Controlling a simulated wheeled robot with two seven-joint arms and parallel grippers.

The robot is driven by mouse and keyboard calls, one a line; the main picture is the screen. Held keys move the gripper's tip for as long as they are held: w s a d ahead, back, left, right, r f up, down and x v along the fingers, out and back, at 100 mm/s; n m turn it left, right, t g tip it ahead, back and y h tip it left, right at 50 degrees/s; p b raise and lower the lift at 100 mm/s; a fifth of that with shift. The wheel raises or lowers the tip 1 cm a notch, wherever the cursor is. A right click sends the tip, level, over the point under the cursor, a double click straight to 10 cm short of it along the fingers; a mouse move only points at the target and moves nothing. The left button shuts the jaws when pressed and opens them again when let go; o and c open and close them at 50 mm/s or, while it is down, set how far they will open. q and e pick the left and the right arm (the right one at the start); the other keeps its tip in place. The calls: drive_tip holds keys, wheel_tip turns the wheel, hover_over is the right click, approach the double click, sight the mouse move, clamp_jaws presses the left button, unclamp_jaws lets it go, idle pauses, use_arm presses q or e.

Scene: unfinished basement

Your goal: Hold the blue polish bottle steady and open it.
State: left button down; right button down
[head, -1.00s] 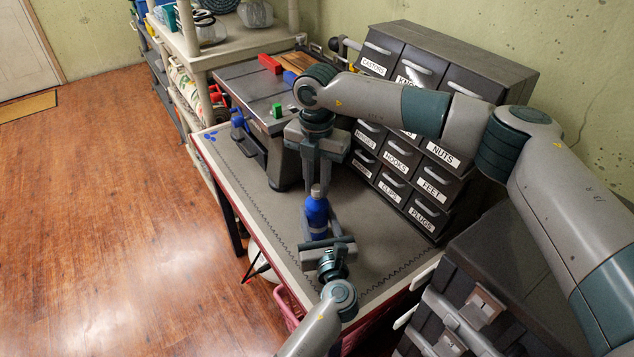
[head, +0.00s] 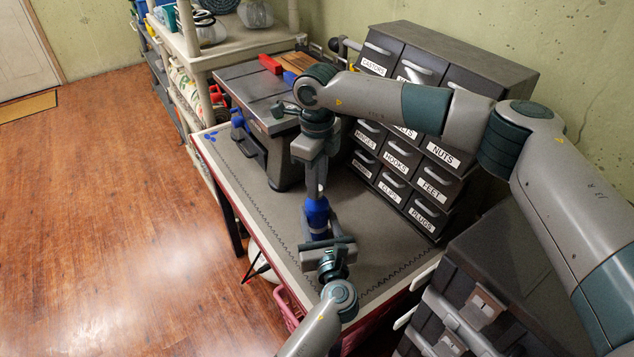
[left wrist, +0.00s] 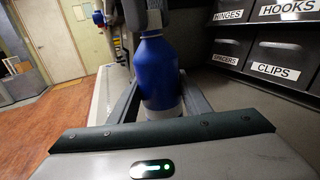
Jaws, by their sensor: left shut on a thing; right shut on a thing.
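The blue polish bottle (head: 317,217) stands upright near the front of the grey workbench top. My left gripper (head: 319,238) is shut on its lower body from the front. In the left wrist view the bottle (left wrist: 160,72) sits between the two fingers, with a pale band low on it. My right gripper (head: 316,192) points straight down from above and is shut on the top of the bottle, at the cap. The cap is mostly hidden by the right fingers, which also show in the left wrist view (left wrist: 146,18). I cannot tell whether the cap is loose.
A labelled drawer cabinet (head: 398,155) stands close behind and right of the bottle. A grey metal machine (head: 262,95) stands behind left, with a blue clamp-like thing (head: 238,122). The bench (head: 270,222) is clear around the bottle. A dark case (head: 500,270) is at front right.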

drive_tip(key=n, duration=1.1)
drive_tip(key=shift+n, duration=0.3)
drive_tip(key=n, duration=1.1)
drive_tip(key=shift+r, duration=0.35)
drive_tip(key=shift+r, duration=0.7)
drive_tip(key=shift+r, duration=0.15)
